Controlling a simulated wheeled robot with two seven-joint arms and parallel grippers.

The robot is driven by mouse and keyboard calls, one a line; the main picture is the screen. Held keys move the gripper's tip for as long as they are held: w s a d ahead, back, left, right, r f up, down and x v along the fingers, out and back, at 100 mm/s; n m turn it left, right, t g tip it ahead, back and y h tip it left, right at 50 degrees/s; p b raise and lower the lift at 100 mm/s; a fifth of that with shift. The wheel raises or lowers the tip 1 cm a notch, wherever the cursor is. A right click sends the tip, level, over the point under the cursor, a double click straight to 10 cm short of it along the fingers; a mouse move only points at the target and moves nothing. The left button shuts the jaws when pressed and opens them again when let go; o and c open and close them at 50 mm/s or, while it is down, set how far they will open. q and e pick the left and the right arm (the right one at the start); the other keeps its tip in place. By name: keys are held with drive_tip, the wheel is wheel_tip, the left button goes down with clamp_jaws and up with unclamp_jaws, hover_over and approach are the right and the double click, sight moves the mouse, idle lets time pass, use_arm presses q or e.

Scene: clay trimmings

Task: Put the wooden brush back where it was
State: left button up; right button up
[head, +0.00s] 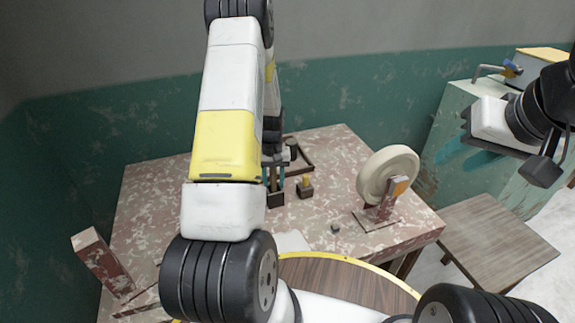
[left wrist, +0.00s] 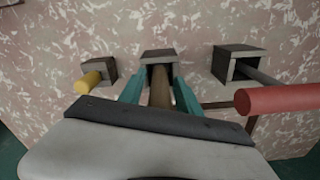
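The wooden brush shows as a brown handle (left wrist: 160,92) in the left wrist view, standing at the middle holder block (left wrist: 158,56). Its bristle end is hidden. My left gripper (left wrist: 159,88) has one teal finger on each side of the handle, with a narrow gap visible on both sides, so it looks open around it. In the head view my left gripper (head: 275,178) is just above the dark holder (head: 275,199) on the table. My right gripper (head: 455,154) is in the air at the right, away from the table objects; its finger spacing is unclear.
A yellow-handled tool (left wrist: 89,82) is in the left holder and a red-handled tool (left wrist: 285,98) in the right one, close to my fingers. A pale wheel on a stand (head: 387,175) is on the mottled table (head: 330,150). A wooden stool (head: 495,240) stands at right.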

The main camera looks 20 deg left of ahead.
use_arm(q)
drive_tip(key=shift+r, duration=0.1)
wheel_tip(320, 180, up, 12)
drive_tip(key=shift+f, duration=0.1)
drive_tip(key=s+d+r+m+t, duration=0.1)
drive_tip(key=s+d+r, duration=0.1)
drive_tip(key=r, duration=0.4)
drive_tip(key=s+d+r+t, duration=0.1)
drive_tip(key=s+d+r, duration=0.1)
drive_tip(key=r, duration=0.3)
drive_tip(key=s+d+r+m+t+h, duration=0.1)
drive_tip(key=s+d+r, duration=0.3)
drive_tip(key=s, duration=0.6)
drive_tip(key=s+d+r+m+t+h, duration=0.1)
drive_tip(key=s+d+r+m+t, duration=0.1)
drive_tip(key=s+d+r, duration=0.3)
drive_tip(key=shift+s+r+t, duration=0.6)
drive_tip(key=shift+s+r, duration=1.7)
drive_tip(key=shift+s, duration=0.2)
drive_tip(key=shift+d, duration=0.1)
